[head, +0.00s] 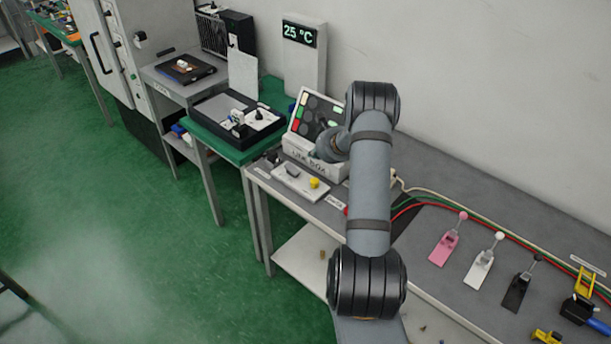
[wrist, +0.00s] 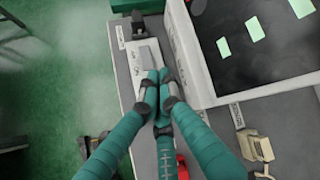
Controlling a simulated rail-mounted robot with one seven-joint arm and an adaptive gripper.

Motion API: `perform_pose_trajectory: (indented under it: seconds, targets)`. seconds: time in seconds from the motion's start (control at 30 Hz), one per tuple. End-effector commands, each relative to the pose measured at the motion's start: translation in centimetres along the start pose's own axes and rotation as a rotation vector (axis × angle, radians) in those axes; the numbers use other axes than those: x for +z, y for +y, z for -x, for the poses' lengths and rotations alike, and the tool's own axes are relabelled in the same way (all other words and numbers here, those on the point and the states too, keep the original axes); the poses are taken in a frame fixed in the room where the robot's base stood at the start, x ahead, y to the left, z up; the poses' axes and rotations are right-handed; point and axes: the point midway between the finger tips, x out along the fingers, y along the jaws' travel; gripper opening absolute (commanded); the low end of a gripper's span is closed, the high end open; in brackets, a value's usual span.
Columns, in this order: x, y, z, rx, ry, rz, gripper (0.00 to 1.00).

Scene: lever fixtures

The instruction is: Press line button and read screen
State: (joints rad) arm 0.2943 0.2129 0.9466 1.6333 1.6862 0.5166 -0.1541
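A white box (head: 330,165) with a tilted dark panel (head: 312,112) stands on the grey bench; its front lettering is only partly legible. Coloured squares, including a red one, line the panel's left edge; pale green patches sit at its right. In the wrist view the dark panel (wrist: 270,45) fills the upper right with pale green rectangles. My gripper (wrist: 161,78) has its teal fingertips together, with nothing visible between them. It is over the bench edge by the box's front, near a pale plate (wrist: 147,58). In the head view my arm covers part of the box. No part is clearly marked as the line button.
A plate with a yellow knob (head: 315,183) lies before the box. A wall display (head: 300,33) reads about 25 °C. Pink (head: 446,245), white (head: 482,267) and black (head: 517,287) lever fixtures stand to the right. Red and green cables run behind them.

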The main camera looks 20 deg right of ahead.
Motion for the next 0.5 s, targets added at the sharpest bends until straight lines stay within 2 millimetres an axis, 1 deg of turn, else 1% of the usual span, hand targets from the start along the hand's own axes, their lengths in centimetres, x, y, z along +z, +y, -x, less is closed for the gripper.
perform_pose_trajectory:
  seconds: [0.13, 0.5]
  targets:
    - [0.06, -0.52, 0.0, -0.02, -0.004, -0.062, 0.0]
    - [0.08, -0.37, -0.06, -0.017, -0.004, -0.066, 0.0]
